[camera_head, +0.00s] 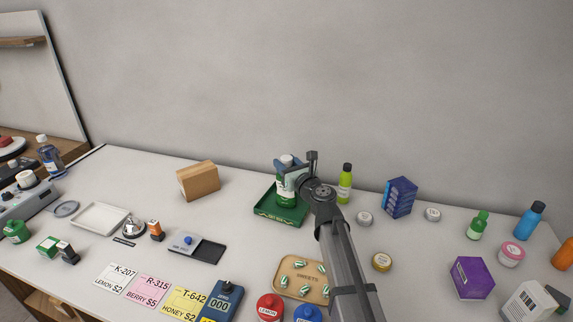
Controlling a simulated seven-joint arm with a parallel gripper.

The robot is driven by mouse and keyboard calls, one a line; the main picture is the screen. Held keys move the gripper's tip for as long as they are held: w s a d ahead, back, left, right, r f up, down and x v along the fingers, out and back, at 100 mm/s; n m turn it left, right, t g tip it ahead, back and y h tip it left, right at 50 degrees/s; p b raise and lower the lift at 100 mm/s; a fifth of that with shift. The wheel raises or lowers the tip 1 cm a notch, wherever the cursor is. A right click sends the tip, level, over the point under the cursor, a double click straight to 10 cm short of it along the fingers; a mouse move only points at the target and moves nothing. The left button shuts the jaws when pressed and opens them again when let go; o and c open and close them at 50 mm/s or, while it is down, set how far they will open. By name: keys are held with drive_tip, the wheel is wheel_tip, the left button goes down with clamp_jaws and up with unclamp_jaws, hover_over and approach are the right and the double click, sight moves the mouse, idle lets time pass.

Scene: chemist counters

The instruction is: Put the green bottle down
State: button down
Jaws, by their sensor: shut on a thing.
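A green bottle (286,190) with a white cap and a pale label stands upright over the green tray (264,211), toward the back of the white counter. My gripper (290,172) is shut on the bottle near its top. The fingers partly hide the bottle. I cannot tell whether the bottle's base touches the tray floor. The tray's front and left rim show clear.
A lime bottle (345,184) stands just right of my gripper, with a blue box (399,197) further right. A cardboard box (198,181) stands to the left. A tan tray (285,281) of capsules lies in front. The counter around the cardboard box is clear.

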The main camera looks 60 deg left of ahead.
drive_tip(key=c, duration=0.6)
unclamp_jaws()
drive_tip(key=shift+f, duration=0.1)
drive_tip(key=shift+o, duration=0.2)
drive_tip(key=shift+d, duration=0.25)
drive_tip(key=d, duration=1.1)
drive_tip(key=shift+d, duration=0.25)
